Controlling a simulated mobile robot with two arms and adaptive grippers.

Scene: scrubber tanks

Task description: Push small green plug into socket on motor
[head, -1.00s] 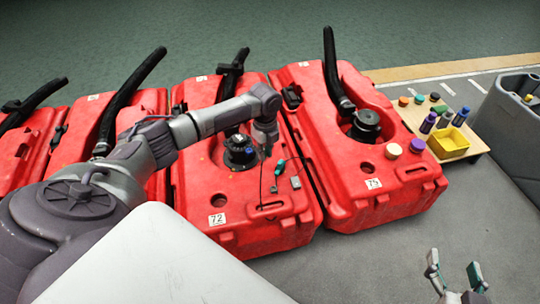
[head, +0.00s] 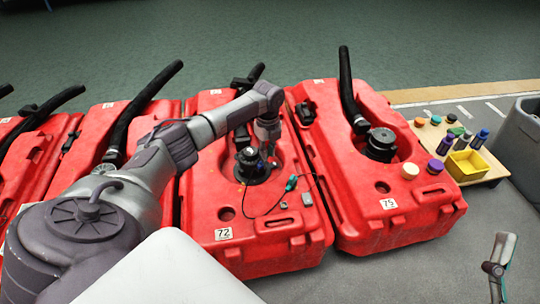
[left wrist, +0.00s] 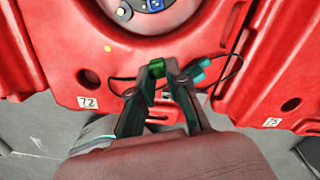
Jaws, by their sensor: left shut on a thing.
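The small green plug (left wrist: 157,68) is between the fingertips of my left gripper (left wrist: 158,75), which is shut on it. The black motor (head: 251,165) stands in the round recess of the red tank marked 72. Its blue and black face (left wrist: 150,8) shows at the top of the left wrist view, beyond the plug and apart from it. In the head view my left gripper (head: 267,158) is just right of the motor. I cannot make out the socket. My right gripper (head: 497,268) is at the bottom right, seen edge-on, away from the tanks.
A black cable with a teal connector (head: 292,182) lies on tank 72 (head: 205,200), near a small grey block (head: 307,199). Tank 75 (head: 345,215) stands to the right. A wooden board (head: 492,172) with a yellow bin (head: 465,166) and several bottles is beyond it.

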